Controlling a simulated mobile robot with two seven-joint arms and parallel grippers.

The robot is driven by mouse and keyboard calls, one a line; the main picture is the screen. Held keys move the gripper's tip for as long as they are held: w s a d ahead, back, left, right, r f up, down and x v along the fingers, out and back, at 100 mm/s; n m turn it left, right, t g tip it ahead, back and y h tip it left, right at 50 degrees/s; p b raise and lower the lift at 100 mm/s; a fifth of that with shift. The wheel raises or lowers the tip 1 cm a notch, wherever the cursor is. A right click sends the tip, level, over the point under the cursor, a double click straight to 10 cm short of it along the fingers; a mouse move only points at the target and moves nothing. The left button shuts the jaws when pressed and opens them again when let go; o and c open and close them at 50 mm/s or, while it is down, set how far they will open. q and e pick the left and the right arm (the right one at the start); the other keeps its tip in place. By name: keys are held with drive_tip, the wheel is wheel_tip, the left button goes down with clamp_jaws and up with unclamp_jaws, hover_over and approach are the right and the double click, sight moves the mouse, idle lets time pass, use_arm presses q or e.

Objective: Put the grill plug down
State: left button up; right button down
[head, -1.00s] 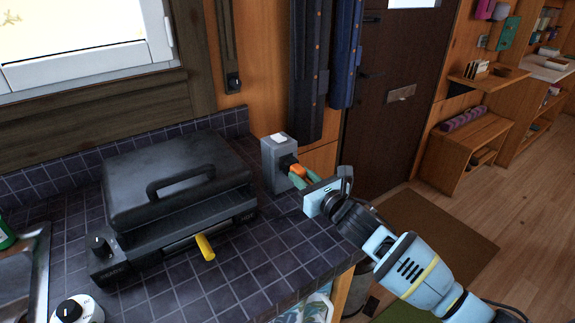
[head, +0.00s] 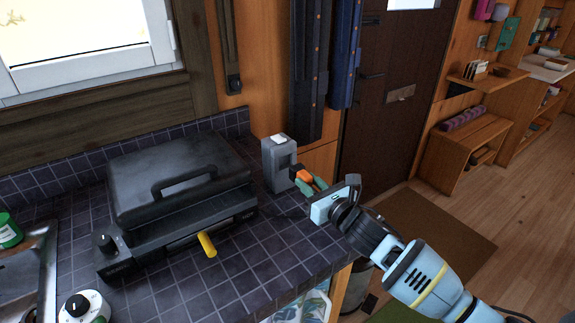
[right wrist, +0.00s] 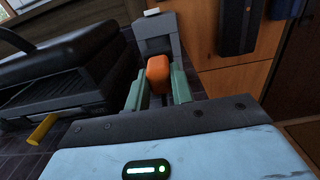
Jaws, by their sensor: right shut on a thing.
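The orange grill plug (head: 305,177) is between the green fingers of my right gripper (head: 311,181), which is shut on it. In the right wrist view the plug (right wrist: 158,73) sits between both fingertips (right wrist: 157,88). It is held in front of the grey socket block (head: 279,162), apart from it in the head view. The socket block (right wrist: 157,35) also shows behind the plug in the right wrist view. The black grill (head: 180,185) stands on the tiled counter to the left, with its lid closed. My left gripper is not in view.
The dark tiled counter (head: 262,255) has free room in front of the grill and socket block. A yellow handle (head: 207,245) sticks out at the grill's front. A white-topped knob (head: 80,306) and a metal sink or tray (head: 30,275) are at the left. The counter ends at the right.

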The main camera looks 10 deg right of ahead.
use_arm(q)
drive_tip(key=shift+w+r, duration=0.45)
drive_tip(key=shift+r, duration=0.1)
use_arm(e)
drive_tip(key=shift+s+d, duration=0.25)
drive_tip(key=shift+s, duration=0.4)
